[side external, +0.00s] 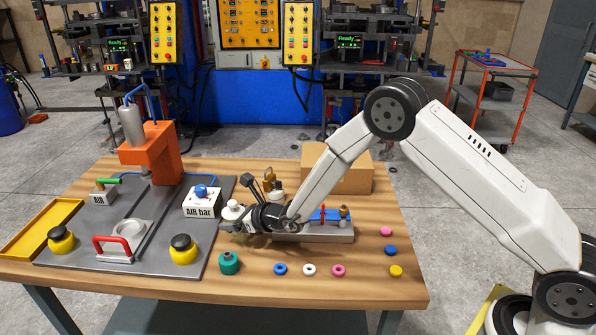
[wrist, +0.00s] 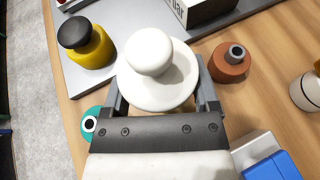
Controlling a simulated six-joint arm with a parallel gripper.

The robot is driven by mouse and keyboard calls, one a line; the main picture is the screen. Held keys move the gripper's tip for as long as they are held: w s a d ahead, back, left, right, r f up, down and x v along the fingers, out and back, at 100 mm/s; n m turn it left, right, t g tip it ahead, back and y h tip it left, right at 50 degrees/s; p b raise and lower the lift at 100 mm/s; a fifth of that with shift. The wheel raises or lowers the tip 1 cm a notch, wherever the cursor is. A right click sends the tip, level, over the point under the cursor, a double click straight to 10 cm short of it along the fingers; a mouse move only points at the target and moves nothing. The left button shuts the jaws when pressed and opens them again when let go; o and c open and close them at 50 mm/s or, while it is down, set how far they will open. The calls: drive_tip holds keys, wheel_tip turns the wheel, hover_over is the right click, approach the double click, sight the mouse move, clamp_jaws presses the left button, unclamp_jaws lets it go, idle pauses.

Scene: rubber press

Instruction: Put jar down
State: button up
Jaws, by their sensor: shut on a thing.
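A white round jar with a knob on top (wrist: 165,78) sits between the two fingers of my gripper (wrist: 160,98) in the wrist view. The fingers are shut on its sides. In the side external view the white jar (side external: 233,209) shows at the end of my gripper (side external: 242,222), close to the right edge of the grey press plate. It looks upright. Its lower part is hidden, so I cannot tell whether it touches the table.
A teal jar (side external: 229,263) stands in front of my gripper. A brown jar (wrist: 230,63) is just right of the held jar. A yellow button with a black cap (wrist: 88,45) and the AIR bar box (side external: 202,201) are on the plate. Small coloured rings lie along the front right.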

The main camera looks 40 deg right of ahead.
drive_tip(key=shift+w+f, duration=0.15)
drive_tip(key=shift+f, duration=1.5)
drive_tip(key=shift+f, duration=0.2)
drive_tip(key=o, duration=1.3)
drive_tip(key=shift+c, duration=0.2)
drive_tip(key=shift+r, duration=0.2)
drive_tip(key=shift+v, duration=6)
drive_tip(key=shift+a, duration=0.1)
drive_tip(key=shift+r, duration=0.1)
